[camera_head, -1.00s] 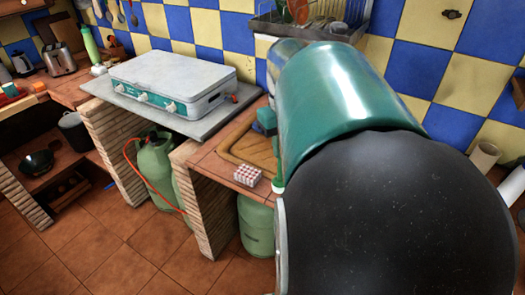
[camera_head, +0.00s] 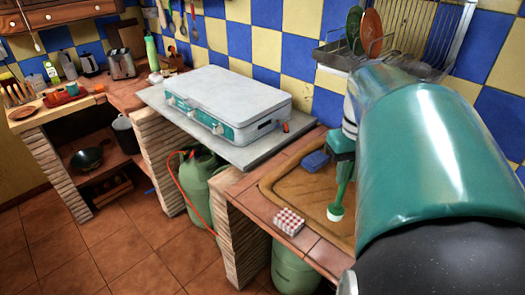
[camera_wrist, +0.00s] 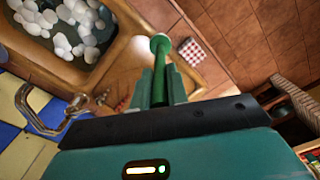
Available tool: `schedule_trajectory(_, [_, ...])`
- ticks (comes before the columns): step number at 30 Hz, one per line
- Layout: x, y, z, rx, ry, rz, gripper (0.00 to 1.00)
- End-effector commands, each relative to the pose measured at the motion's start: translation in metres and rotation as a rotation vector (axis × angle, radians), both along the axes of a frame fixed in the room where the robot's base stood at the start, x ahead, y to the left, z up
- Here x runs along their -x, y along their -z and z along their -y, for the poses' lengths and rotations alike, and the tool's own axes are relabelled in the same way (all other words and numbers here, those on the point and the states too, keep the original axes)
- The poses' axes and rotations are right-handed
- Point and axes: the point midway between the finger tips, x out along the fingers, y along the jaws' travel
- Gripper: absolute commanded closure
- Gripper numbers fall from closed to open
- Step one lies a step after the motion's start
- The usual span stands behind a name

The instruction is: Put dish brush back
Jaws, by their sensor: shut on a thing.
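The dish brush (camera_head: 338,207) is green with a pale round end and hangs roughly upright over the brown sink drainboard (camera_head: 272,186). My gripper (camera_head: 342,165) is shut on it above the drainboard. In the wrist view the brush (camera_wrist: 160,48) sticks out between the two green fingers of my gripper (camera_wrist: 160,88), pale end away from me.
The sink basin (camera_wrist: 125,52) with foam and the faucet (camera_wrist: 45,118) show in the wrist view. A dish rack (camera_head: 335,58) with plates is on the wall; the stove (camera_head: 225,100) stands left.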

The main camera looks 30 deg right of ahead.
Motion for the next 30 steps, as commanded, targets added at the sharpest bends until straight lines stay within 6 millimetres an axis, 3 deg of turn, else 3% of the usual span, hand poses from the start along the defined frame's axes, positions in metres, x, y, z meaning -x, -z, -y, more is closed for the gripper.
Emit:
schedule_trajectory(5, [-0.009,0.007,0.006,0.0,0.0,-0.001,1.0])
schedule_trajectory(16, [-0.071,0.042,0.048,-0.001,-0.002,-0.001,1.0])
schedule_trajectory(21, [-0.093,0.073,0.062,-0.002,-0.002,-0.001,1.0])
schedule_trajectory(30, [-0.113,0.099,0.077,0.0,-0.001,0.001,1.0])
